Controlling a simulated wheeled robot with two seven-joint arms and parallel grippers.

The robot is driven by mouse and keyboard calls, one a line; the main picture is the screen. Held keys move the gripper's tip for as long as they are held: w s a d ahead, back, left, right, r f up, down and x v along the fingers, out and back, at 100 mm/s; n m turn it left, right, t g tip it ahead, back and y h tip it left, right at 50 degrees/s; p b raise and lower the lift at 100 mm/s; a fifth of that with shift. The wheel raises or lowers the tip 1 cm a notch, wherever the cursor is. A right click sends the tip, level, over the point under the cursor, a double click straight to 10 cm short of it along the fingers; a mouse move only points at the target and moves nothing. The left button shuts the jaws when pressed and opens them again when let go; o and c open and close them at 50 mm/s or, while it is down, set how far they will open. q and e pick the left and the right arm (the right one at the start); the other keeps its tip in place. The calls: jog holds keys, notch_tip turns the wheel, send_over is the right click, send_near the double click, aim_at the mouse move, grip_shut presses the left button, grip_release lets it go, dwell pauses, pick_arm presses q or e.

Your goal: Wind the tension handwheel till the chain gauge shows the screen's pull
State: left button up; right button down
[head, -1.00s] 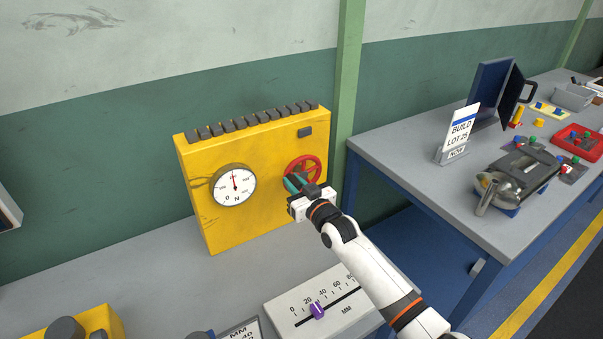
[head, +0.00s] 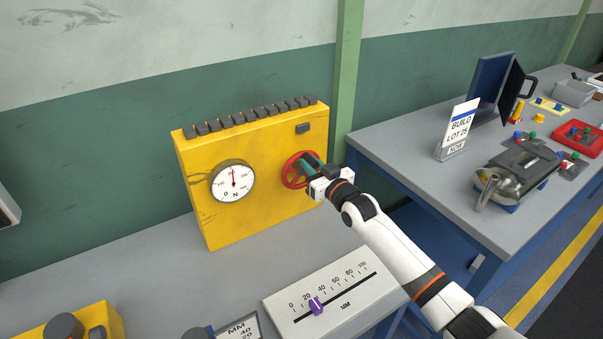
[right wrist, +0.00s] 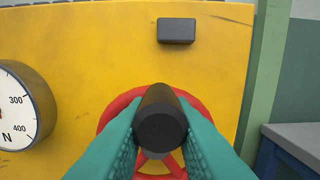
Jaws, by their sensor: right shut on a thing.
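The red handwheel (head: 287,176) is on the front of the yellow box (head: 255,222). The screen's reading is not visible. My left gripper is not in view.
A green post (head: 347,90) stands right of the box. A second bench (head: 400,140) holds a sign, a metal vessel and a red tray.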

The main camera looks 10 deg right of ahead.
jog(key=shift+w+d+f, duration=0.1)
jog(key=shift+d+f, duration=0.5)
jog(key=shift+f, duration=0.3)
jog(key=d+b, duration=0.1)
jog(key=w+d+f+b, duration=0.1)
jog(key=b, duration=0.1)
jog(key=shift+w+f, duration=0.1)
jog(key=shift+f, duration=0.15)
jog(key=c, duration=2)
grip_release()
jog(key=shift+r, duration=0.1)
jog(key=o, duration=0.7)
jog(key=shift+r, duration=0.15)
